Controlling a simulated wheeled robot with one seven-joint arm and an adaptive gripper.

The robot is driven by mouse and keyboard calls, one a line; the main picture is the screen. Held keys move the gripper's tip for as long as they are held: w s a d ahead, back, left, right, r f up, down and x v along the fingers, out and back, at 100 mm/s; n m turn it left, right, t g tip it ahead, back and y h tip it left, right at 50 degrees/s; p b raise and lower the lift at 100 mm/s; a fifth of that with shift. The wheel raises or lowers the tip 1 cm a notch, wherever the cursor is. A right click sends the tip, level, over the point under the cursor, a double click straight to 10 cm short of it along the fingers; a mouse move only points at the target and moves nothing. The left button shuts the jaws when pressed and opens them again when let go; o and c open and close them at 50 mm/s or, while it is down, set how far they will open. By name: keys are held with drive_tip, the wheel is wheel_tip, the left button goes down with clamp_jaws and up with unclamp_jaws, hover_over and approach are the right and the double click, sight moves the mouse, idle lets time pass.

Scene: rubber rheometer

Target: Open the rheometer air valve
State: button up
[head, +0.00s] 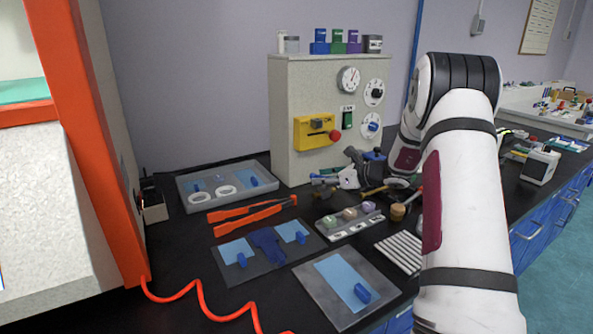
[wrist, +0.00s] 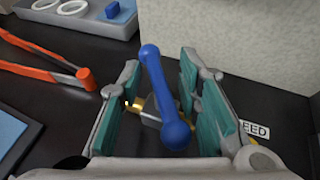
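The air valve has a blue bar handle (wrist: 162,95) with rounded ends, set slantwise above a grey body with brass fittings (wrist: 136,105). It stands on the black bench in the wrist view. My gripper (wrist: 160,100) is open, with one teal-padded finger on each side of the handle. There is a gap on both sides, with the right finger closer to the handle's near end. In the head view my gripper (head: 340,180) is low over the bench in front of the cream instrument cabinet, and the valve is hard to make out there.
The cream cabinet (head: 290,120) rises right behind the valve. A label ending in "EED" (wrist: 256,131) lies right of my gripper. Orange-handled tongs (head: 250,211) and a grey tray (head: 187,200) with white rings are to the left. Several tools and sample holders crowd the bench nearby.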

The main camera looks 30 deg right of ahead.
drive_tip(key=m+t+h+b, duration=0.1)
drive_tip(key=m+h+b, duration=0.2)
drive_tip(key=h, duration=0.1)
drive_tip(key=shift+f+m+b, duration=0.15)
drive_tip(key=shift+m+b, duration=0.15)
drive_tip(key=shift+b, duration=0.05)
drive_tip(key=shift+h, duration=0.3)
drive_tip(key=v, duration=0.4)
drive_tip(key=p+v, duration=0.1)
drive_tip(key=v, duration=0.4)
drive_tip(key=p+v, duration=0.1)
drive_tip(key=v, duration=0.4)
drive_tip(key=shift+a+r, duration=0.15)
drive_tip(key=shift+r, duration=0.2)
drive_tip(key=s+a+r+n+g+y+p, duration=0.1)
drive_tip(key=a+r+n+y, duration=0.1)
drive_tip(key=a, duration=0.4)
drive_tip(key=s+a+r+n+g+y+p, duration=0.1)
drive_tip(key=s+a+r+n+p, duration=0.1)
drive_tip(key=a+r+n, duration=0.2)
drive_tip(key=s+a+r+n+g+y+p, duration=0.1)
drive_tip(key=a+r+n, duration=0.3)
drive_tip(key=a, duration=0.5)
drive_tip(key=shift+s+a+n+y+p, duration=0.2)
drive_tip(key=shift+s+n+y+p, duration=0.5)
drive_tip(key=shift+s+n+y, duration=0.15)
drive_tip(key=shift+w+f, duration=0.1)
drive_tip(key=shift+w, duration=0.05)
